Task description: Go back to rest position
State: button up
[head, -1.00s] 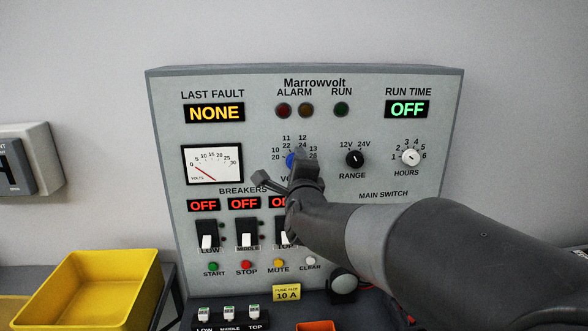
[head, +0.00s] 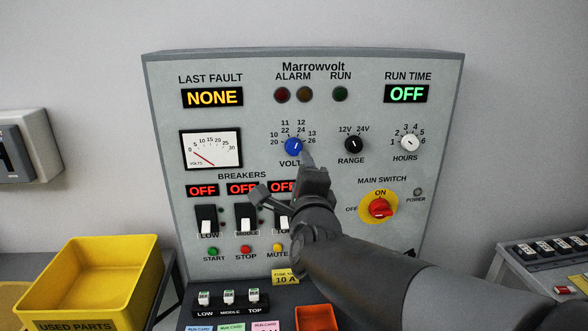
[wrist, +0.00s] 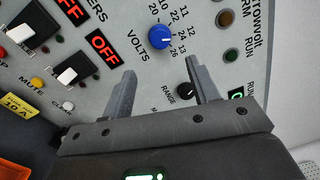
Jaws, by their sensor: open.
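My gripper (head: 290,188) is in front of the grey Marrowvolt panel (head: 330,250), below the blue VOLTS knob (head: 293,146). In the wrist view the gripper (wrist: 160,82) has its two fingers spread apart with nothing between them. The blue knob (wrist: 160,37) shows beyond the fingertips, apart from them. Its white mark points up and slightly right in the head view, near the 12/24 label. My gripper and arm hide part of the top breaker and the CLEAR button in the head view.
The red main switch (head: 380,208) and black RANGE knob (head: 353,145) are right of my gripper. A yellow used-parts bin (head: 90,285) stands at lower left, an orange tray (head: 314,318) at the bottom. Another console (head: 545,270) is at right. Space before the upper panel is clear.

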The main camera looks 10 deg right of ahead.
jog(key=shift+s, duration=0.25)
jog(key=s+d+f+n+g, duration=0.3)
jog(key=s+f+n+g, duration=0.3)
jog(key=s+n, duration=0.4)
jog(key=s+d+f+n+g, duration=0.4)
jog(key=s+f+n+g, duration=0.3)
jog(key=s+f+n, duration=0.2)
jog(key=shift+s+f+n, duration=0.3)
jog(key=shift+s+n, duration=0.3)
jog(key=shift+s, duration=0.45)
jog(key=shift+o, duration=0.2)
